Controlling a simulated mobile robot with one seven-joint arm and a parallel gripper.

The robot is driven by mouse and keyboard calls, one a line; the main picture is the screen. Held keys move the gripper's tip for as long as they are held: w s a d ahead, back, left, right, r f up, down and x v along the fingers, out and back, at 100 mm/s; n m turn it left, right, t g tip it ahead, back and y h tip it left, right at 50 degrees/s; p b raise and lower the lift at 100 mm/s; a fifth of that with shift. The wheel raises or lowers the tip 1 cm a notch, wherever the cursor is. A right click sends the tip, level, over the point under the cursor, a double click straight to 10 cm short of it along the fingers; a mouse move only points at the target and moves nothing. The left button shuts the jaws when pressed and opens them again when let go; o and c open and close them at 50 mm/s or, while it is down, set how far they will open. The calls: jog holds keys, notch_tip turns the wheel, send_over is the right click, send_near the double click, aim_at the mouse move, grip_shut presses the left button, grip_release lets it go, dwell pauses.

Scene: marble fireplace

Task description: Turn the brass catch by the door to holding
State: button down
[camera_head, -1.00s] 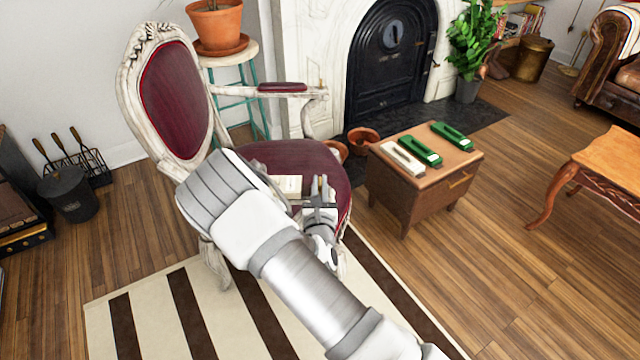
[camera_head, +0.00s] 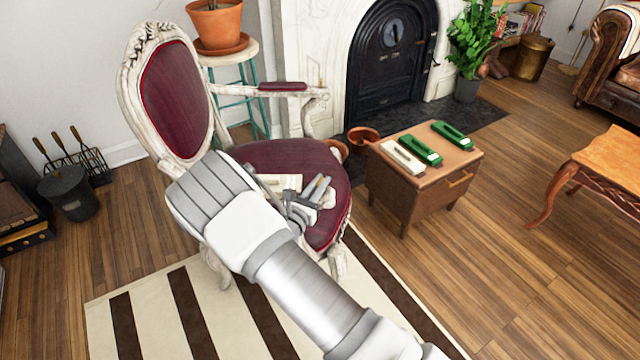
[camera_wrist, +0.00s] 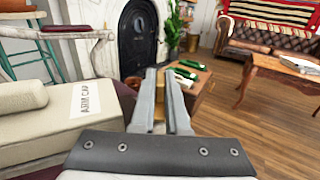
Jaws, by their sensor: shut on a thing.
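My gripper (camera_head: 314,189) is over the seat of the red chair, its fingers slanting up and to the right. In the wrist view, my gripper (camera_wrist: 163,100) is closed on a small brass-coloured piece (camera_wrist: 159,101), mostly hidden between the fingers. I cannot tell whether this piece is the brass catch. The black arched fireplace door (camera_head: 388,60) is at the back, apart from my gripper; it also shows in the wrist view (camera_wrist: 138,38). A tiny light fitting (camera_head: 435,63) shows at its right edge, too small to make out.
A cream block labelled "ARM CAP" (camera_wrist: 60,128) lies on the chair seat (camera_head: 262,155), left of my gripper. A small wooden cabinet (camera_head: 402,198) with green and white holders on top stands to the right. A terracotta pot (camera_head: 362,138) is on the hearth.

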jog(key=shift+m+g+h, duration=0.3)
jog(key=shift+m+h, duration=0.1)
jog(key=shift+h, duration=0.1)
jog(key=c, duration=0.9)
grip_release()
jog(key=shift+a, duration=0.1)
